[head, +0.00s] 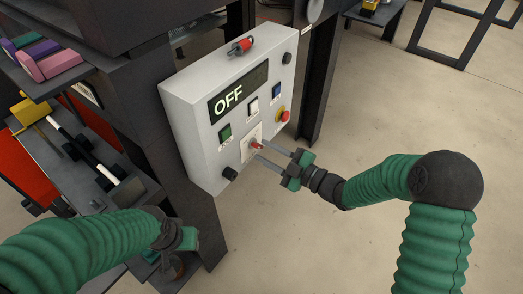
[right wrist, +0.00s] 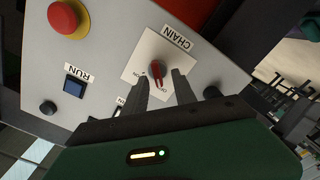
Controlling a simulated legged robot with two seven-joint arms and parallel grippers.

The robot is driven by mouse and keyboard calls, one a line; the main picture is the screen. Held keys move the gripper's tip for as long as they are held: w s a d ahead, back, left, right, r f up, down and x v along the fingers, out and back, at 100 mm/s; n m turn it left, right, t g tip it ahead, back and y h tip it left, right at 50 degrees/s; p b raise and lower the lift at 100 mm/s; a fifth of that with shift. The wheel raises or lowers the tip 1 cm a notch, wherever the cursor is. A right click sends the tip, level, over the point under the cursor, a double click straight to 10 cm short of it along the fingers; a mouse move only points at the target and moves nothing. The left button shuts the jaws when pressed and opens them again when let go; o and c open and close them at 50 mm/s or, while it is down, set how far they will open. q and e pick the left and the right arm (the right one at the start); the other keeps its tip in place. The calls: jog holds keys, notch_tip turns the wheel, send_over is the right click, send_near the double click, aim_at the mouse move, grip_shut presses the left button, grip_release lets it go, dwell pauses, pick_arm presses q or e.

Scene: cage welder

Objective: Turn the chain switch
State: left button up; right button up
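The chain switch (head: 257,146) is a small red rotary knob on a white plate on the front of a grey control box (head: 190,110). In the right wrist view the knob (right wrist: 157,72) sits under the label CHAIN, on a plate with ON and OFF marks. My right gripper (head: 270,153) is at the switch, fingers apart. In the right wrist view its fingertips (right wrist: 160,76) are on either side of the knob, with gaps visible; contact cannot be told. My left gripper (head: 185,240) is low at the left, away from the box, its fingers not clearly seen.
The box display (head: 237,93) reads OFF. A green button (head: 225,132), white button (head: 253,106), blue button (head: 276,91) and red emergency knob (head: 283,115) surround the switch. Shelves with coloured blocks (head: 45,62) stand at left. The floor at right is open.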

jog(key=shift+w+a, duration=0.45)
jog(key=shift+w, duration=0.1)
jog(key=shift+d, duration=0.15)
jog(key=shift+a, duration=0.3)
grip_shut()
pick_arm(q)
jog(key=shift+d, duration=0.25)
